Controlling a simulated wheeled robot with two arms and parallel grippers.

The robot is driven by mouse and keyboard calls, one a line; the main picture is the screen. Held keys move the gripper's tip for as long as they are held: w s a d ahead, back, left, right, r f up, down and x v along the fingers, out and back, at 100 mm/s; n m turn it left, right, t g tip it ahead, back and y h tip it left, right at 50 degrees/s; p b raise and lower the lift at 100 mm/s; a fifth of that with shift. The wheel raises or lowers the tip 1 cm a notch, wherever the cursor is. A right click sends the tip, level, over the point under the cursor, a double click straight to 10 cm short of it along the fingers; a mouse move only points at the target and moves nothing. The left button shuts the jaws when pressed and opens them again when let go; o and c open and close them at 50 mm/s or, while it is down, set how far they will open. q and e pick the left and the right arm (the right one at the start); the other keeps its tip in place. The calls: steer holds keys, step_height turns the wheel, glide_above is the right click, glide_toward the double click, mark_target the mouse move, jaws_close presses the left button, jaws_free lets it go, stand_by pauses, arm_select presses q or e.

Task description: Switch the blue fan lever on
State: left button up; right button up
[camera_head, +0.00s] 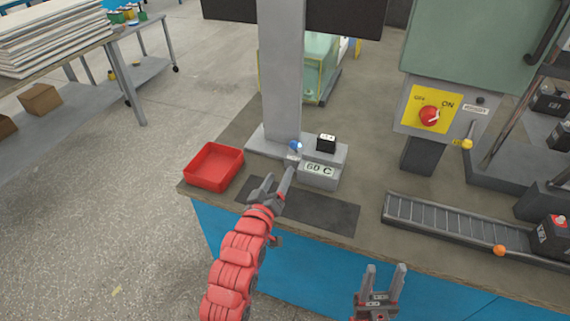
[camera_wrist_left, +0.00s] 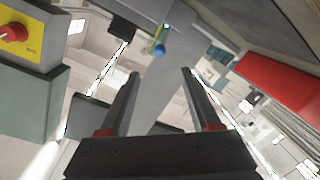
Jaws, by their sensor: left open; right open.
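The blue fan lever (camera_head: 295,146) is a small blue-tipped lever at the foot of the grey column, just behind the "60 C" display block (camera_head: 319,172). Its blue tip also shows beyond the fingers in the left wrist view (camera_wrist_left: 158,50). My left gripper (camera_head: 280,177) is open and empty, in front of the lever and left of the display, apart from the lever. In the left wrist view my left fingers (camera_wrist_left: 160,75) are spread with nothing between them. My right gripper (camera_head: 386,268) is open and empty near the table's front edge.
A red tray (camera_head: 214,167) sits at the table's left corner. The grey column (camera_head: 282,80) rises behind the lever. A small black block (camera_head: 326,143) stands to its right. A red switch (camera_head: 429,115) on a yellow plate and a roller conveyor (camera_head: 450,224) are further right.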

arm_select(q)
steer(key=shift+v, duration=2.35)
